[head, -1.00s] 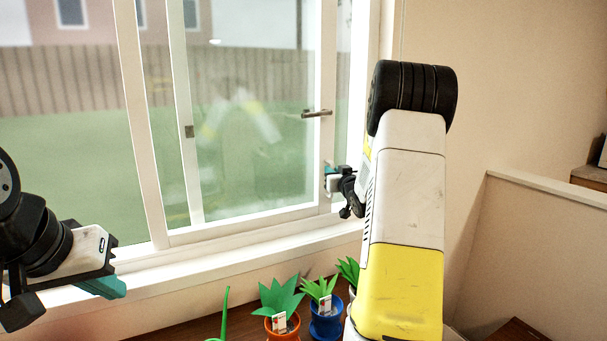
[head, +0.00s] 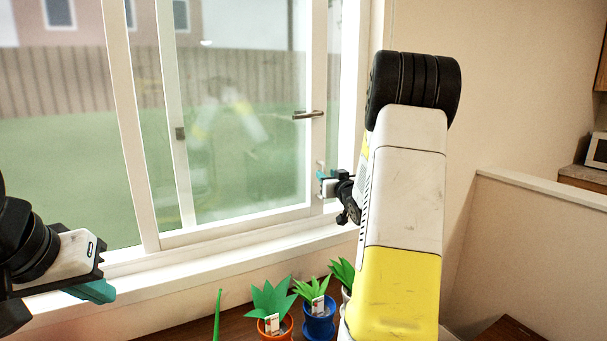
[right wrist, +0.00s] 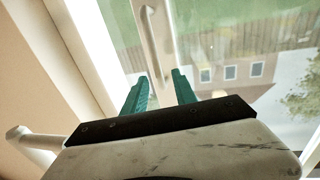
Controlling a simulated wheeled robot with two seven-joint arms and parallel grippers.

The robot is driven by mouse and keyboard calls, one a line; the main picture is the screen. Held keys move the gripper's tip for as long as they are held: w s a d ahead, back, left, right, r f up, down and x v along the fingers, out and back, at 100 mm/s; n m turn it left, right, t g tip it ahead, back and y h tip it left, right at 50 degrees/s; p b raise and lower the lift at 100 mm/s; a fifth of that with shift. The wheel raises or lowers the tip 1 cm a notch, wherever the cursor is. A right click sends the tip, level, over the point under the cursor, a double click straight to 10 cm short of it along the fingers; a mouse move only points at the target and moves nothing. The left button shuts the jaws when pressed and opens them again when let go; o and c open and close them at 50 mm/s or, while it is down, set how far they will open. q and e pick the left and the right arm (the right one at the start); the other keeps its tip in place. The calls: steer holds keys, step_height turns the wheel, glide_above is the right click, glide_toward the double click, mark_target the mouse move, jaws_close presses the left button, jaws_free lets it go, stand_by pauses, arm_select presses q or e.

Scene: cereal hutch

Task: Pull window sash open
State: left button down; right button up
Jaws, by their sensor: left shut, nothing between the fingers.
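The window sash (head: 316,145) is a white-framed sliding pane with a dark lever handle (head: 307,115) on its right stile. A strip of glass shows between that stile and the right window jamb (head: 356,90). My right gripper (head: 325,184) is at the lower part of the stile. In the right wrist view, its teal fingers (right wrist: 160,92) stand apart, with the pale stile beyond and between them; contact cannot be told. My left gripper (head: 95,291) is shut and empty, in front of the sill at the lower left.
Potted plants with green leaves stand on a brown surface below the sill, including an orange pot (head: 276,328) and a blue pot (head: 320,320). A low wall (head: 540,240) is at the right. A pale rod (right wrist: 35,138) shows at the wrist view's lower left.

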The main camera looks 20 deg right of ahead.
steer(key=shift+s+a, duration=0.15)
steer(key=shift+s, duration=1.95)
steer(key=s+a+r+g, duration=0.4)
steer(key=s+a, duration=0.3)
steer(key=a, duration=0.2)
steer(key=s+a+f+g+y, duration=0.1)
steer(key=s+a+g, duration=0.1)
steer(key=s+a, duration=0.3)
steer(key=s+a+f+g+y, duration=0.1)
steer(key=s+a+g, duration=0.2)
steer(key=s, duration=0.9)
steer(key=s+a+f+n+g+y, duration=0.1)
steer(key=s+a+f+g, duration=0.1)
steer(key=s+a, duration=0.5)
steer(key=shift+s+g, duration=0.4)
steer(key=shift+s, duration=0.3)
